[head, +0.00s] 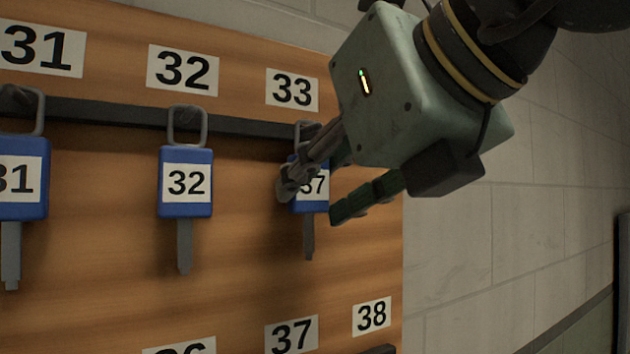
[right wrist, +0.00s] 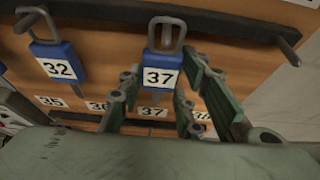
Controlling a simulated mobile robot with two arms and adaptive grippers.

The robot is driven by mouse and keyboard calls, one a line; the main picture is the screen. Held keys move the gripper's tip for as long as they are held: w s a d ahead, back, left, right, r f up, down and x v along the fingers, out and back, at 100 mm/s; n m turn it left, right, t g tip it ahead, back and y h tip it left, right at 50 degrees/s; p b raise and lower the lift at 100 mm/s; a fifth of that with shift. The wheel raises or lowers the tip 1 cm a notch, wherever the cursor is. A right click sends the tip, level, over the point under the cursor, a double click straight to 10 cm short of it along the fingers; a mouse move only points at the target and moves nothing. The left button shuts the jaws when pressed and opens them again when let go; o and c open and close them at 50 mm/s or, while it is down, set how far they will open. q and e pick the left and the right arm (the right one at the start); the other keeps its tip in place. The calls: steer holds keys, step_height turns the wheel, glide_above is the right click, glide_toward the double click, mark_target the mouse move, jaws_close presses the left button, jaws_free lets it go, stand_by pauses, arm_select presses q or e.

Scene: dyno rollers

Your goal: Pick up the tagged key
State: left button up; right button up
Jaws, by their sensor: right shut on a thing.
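A key with a blue tag reading 37 (head: 317,187) hangs by its metal loop on the hook under the board label 33 (head: 292,90). My right gripper (head: 311,201) reaches in from the upper right, its fingers on either side of this tag. It is shut on the key; one finger hides the tag's left part. In the right wrist view the key tagged 37 (right wrist: 158,72) sits upright between the fingers (right wrist: 160,88), its loop still at the rail. My left gripper is not in view.
A key tagged 32 (head: 185,183) and a key tagged 31 (head: 20,180) hang to the left on the dark rail (head: 250,126) of the wooden board (head: 110,255). Lower labels include 37 (head: 291,336) and 38 (head: 372,316). A pale block wall (head: 470,240) lies right of the board.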

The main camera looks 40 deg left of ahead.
steer(key=shift+s+d+r+b, duration=0.1)
steer(key=shift+d+r+b, duration=0.1)
steer(key=shift+r+b, duration=0.3)
steer(key=s+d+b, duration=0.2)
steer(key=s+d, duration=0.1)
steer(key=d, duration=0.5)
steer(key=s+d+b, duration=0.3)
steer(key=d, duration=0.5)
steer(key=shift+s+d+r, duration=0.15)
steer(key=shift+s, duration=0.25)
